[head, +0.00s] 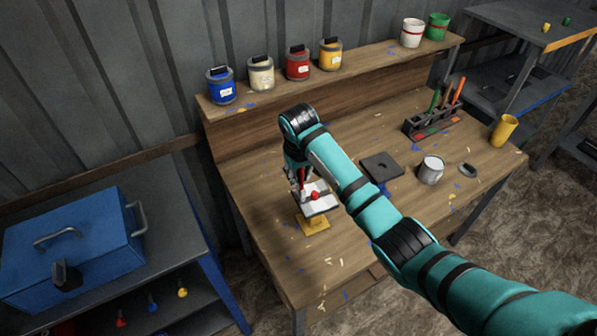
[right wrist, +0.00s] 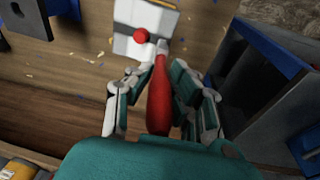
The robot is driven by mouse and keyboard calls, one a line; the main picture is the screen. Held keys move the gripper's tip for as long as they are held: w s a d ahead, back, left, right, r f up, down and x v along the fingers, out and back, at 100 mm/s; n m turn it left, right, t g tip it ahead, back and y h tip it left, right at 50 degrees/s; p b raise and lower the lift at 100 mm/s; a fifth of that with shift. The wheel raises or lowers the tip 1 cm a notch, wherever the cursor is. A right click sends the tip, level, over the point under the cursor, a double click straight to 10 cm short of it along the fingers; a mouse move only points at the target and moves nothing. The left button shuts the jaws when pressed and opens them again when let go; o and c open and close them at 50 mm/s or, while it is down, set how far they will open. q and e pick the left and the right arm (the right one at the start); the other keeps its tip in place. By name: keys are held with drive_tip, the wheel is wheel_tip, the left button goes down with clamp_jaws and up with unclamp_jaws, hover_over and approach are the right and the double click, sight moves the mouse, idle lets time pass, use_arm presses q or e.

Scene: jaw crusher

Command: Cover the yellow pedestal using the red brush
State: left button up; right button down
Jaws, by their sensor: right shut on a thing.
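The yellow pedestal (head: 313,224) stands near the left front of the wooden workbench; only its lower part shows. A white block with a dark band (head: 318,205) and a red ball (head: 315,195) sits over it. The block (right wrist: 128,46) and ball (right wrist: 141,36) also show in the right wrist view. My right gripper (head: 300,187) is shut on the red brush (right wrist: 160,100), whose handle lies between the fingers (right wrist: 162,85). The brush tip is close to the block's edge; I cannot tell whether they touch. My left gripper is out of view.
Blue, cream, red and yellow paint tins (head: 298,66) and white and green pots (head: 437,26) line the back shelf. A brush rack (head: 430,125), yellow cup (head: 504,130), open tin (head: 431,172) and dark plate (head: 381,166) stand right. A blue toolbox (head: 80,245) is left.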

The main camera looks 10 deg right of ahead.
drive_tip(key=shift+w+a+f+b, duration=0.1)
drive_tip(key=shift+w+b, duration=0.15)
drive_tip(key=shift+w, duration=0.15)
drive_tip(key=shift+w+a+f+b, duration=0.1)
drive_tip(key=shift+w+b, duration=0.15)
drive_tip(key=shift+w, duration=0.15)
idle(1.1)
drive_tip(key=shift+r, duration=0.1)
drive_tip(key=shift+r+p, duration=0.65)
drive_tip(key=shift+r, duration=1.85)
